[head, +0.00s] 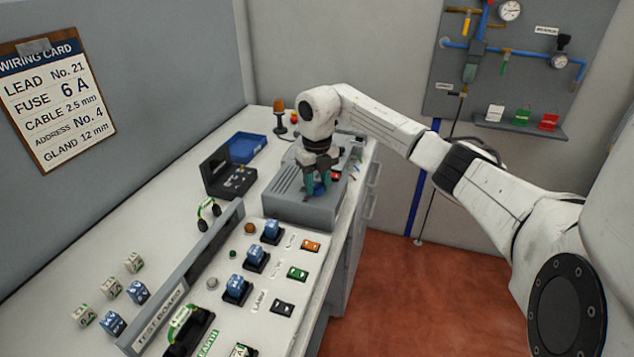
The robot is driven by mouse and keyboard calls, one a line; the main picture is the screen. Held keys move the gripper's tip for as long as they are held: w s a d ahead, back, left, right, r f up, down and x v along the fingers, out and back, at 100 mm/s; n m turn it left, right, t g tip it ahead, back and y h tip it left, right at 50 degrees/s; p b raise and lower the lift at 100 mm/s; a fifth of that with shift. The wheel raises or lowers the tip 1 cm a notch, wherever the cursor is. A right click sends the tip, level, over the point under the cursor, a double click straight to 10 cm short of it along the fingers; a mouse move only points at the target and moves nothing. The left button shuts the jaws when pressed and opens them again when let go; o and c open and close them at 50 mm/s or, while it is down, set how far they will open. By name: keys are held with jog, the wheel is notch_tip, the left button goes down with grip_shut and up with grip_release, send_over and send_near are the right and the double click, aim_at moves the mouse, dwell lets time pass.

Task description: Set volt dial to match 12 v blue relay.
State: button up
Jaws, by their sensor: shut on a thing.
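My gripper (316,190) points down at the front of a grey slatted box (287,196) on the bench. Its green-grey fingers are shut around a small blue knob (320,188), which looks like the volt dial; the fingers hide most of it, and its setting cannot be read. A small red display or button (336,176) shows beside the fingers. Blue relays (272,229), (255,256), (236,286) sit in black sockets on the test board. Two more blue blocks (138,292), (112,323) lie at the left. Their voltage markings are too small to read.
White blocks (110,287) lie at the left of the bench. A black open case (230,180), a blue tray (248,148) and a beacon lamp (279,115) stand behind. The test board's raised grey rail (190,272) runs along it. A wiring card (57,98) hangs on the wall.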

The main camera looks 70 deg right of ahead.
jog(key=shift+c, duration=0.4)
jog(key=shift+r+m, duration=0.1)
jog(key=shift+m, duration=0.3)
jog(key=m+p, duration=0.3)
jog(key=m, duration=0.1)
jog(key=shift+r+m+p, duration=0.2)
jog(key=shift+m+p, duration=0.1)
jog(key=shift+p, duration=0.05)
jog(key=m+p, duration=0.2)
jog(key=m, duration=0.1)
jog(key=shift+p, duration=0.4)
jog(key=shift+d+f+m+p, duration=0.1)
jog(key=shift+f+m+p, duration=0.05)
jog(key=shift+m+p, duration=1.35)
jog(key=shift+m, duration=0.4)
jog(key=o, duration=1)
jog(key=shift+f, duration=0.1)
